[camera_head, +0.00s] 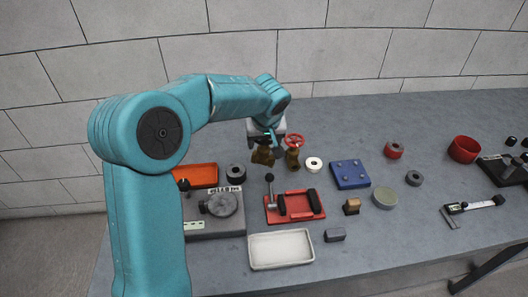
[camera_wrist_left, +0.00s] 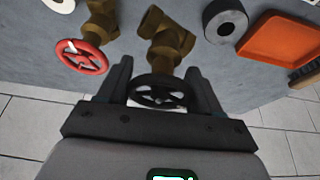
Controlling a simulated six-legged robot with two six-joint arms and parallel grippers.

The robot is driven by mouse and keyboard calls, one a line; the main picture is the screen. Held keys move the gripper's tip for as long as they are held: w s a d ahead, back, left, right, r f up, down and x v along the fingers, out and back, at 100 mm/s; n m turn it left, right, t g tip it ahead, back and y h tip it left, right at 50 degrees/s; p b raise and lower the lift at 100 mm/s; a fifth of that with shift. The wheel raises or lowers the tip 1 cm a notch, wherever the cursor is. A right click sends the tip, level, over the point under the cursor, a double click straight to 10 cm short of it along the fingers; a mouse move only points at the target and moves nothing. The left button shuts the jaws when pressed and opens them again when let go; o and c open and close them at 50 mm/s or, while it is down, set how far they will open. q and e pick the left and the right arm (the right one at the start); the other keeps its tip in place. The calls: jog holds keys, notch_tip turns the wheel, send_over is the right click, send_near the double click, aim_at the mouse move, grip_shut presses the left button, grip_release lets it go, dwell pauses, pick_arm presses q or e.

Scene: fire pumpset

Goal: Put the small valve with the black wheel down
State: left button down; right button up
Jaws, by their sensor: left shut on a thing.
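The small valve with the black wheel shows in the left wrist view, with its brass body (camera_wrist_left: 165,42) and its black wheel (camera_wrist_left: 158,92) between my left gripper's fingers (camera_wrist_left: 160,85). In the head view its brass body (camera_head: 263,156) shows just under my left gripper (camera_head: 264,138), near the back of the table. The gripper is shut on the valve. Whether the valve touches the table is hard to tell. A brass valve with a red wheel (camera_head: 294,142) stands just right of it and also shows in the left wrist view (camera_wrist_left: 82,57). My right gripper is not in view.
A black ring (camera_head: 236,171) and an orange tray (camera_head: 198,176) lie to the left. A white ring (camera_head: 313,164), a blue plate (camera_head: 349,174) and a red fixture (camera_head: 296,206) lie right and in front. A white tray (camera_head: 281,250) is near the front. The wall runs behind the table.

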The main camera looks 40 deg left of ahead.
aim_at(264, 149)
pick_arm(q)
notch_tip(264, 149, down, 4)
jog(key=shift+w+f, duration=0.1)
jog(key=shift+f, duration=0.05)
jog(key=shift+c, duration=0.8)
grip_release()
jog(key=v, duration=1.2)
